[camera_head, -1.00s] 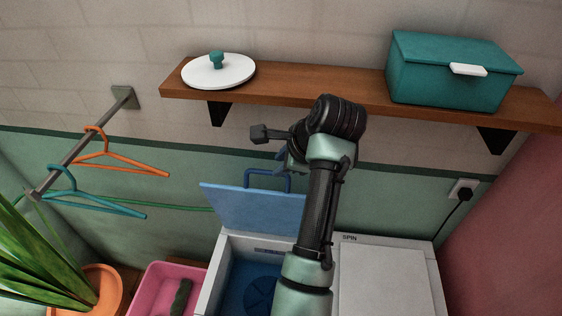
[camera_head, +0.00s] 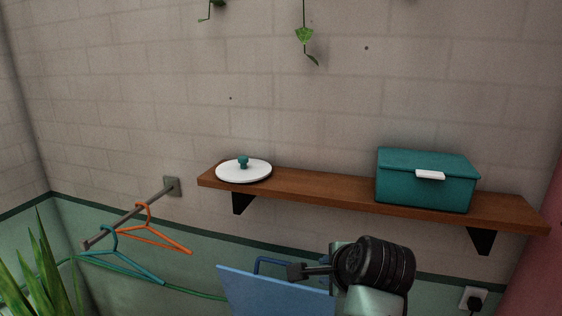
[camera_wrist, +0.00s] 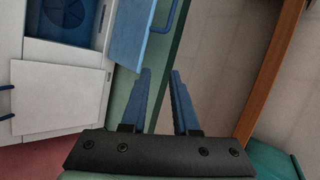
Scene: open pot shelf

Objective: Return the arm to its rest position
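My gripper (camera_wrist: 161,75) shows in the wrist view with two blue fingers apart and nothing between them. My wrist is at the bottom right of the head view, below the wooden shelf (camera_head: 318,189) and in front of the wall. The fingers cannot be made out in the head view. In the wrist view the washing machine's blue lid (camera_wrist: 142,30) stands open to the left of the fingers, and the shelf edge (camera_wrist: 268,75) is to the right.
A white pot lid (camera_head: 258,174) with a teal knob and a teal box (camera_head: 425,185) sit on the shelf. Orange (camera_head: 160,243) and teal (camera_head: 130,268) hangers hang on a wall rod at left. The raised blue lid (camera_head: 265,297) is beside my wrist. A plant (camera_head: 40,275) stands at lower left.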

